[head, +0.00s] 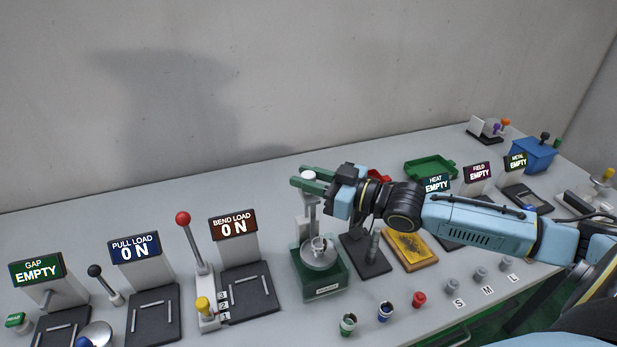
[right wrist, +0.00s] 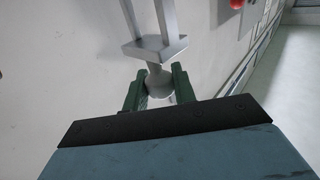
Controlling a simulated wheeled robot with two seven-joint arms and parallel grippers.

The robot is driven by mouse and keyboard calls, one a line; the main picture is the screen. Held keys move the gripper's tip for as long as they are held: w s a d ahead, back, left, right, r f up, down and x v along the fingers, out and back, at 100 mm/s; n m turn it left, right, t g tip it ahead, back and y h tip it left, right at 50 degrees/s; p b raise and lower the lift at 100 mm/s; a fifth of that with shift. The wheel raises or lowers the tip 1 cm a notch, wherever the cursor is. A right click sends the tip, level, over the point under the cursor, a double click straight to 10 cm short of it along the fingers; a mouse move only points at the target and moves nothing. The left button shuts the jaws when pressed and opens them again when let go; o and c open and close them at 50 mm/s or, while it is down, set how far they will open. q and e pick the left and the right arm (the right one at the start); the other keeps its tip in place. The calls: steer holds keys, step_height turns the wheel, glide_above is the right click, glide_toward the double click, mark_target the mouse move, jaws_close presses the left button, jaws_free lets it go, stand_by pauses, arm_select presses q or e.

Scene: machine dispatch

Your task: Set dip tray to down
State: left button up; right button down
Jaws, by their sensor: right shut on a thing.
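The dip station is a green box (head: 321,284) in the middle of the table, with a round metal dish (head: 319,262) on it and a small ring-like piece in the dish. A pale upright post (head: 309,219) rises behind the dish, topped by a white knob. My right gripper (head: 308,181) has its green fingers at this knob, well above the dish. In the right wrist view, the fingers (right wrist: 158,88) are shut on the pale round knob (right wrist: 157,77), just under a grey plate with two bars. The label on the box is too small to read. My left gripper is out of view.
On the left are the bend load station (head: 249,291) and a lever with a red ball (head: 183,218). Right of the box are a dark stand (head: 367,262) and a yellow tray (head: 411,248), under my right arm. Small cups (head: 348,324) stand in front.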

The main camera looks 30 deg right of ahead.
steer(key=shift+f+b, duration=0.95)
steer(key=shift+f, duration=1)
steer(key=shift+r, duration=0.1)
steer(key=c, duration=1.2)
jaws_free()
steer(key=shift+p+v, duration=1.65)
steer(key=shift+v, duration=5.05)
steer(key=shift+a, duration=0.1)
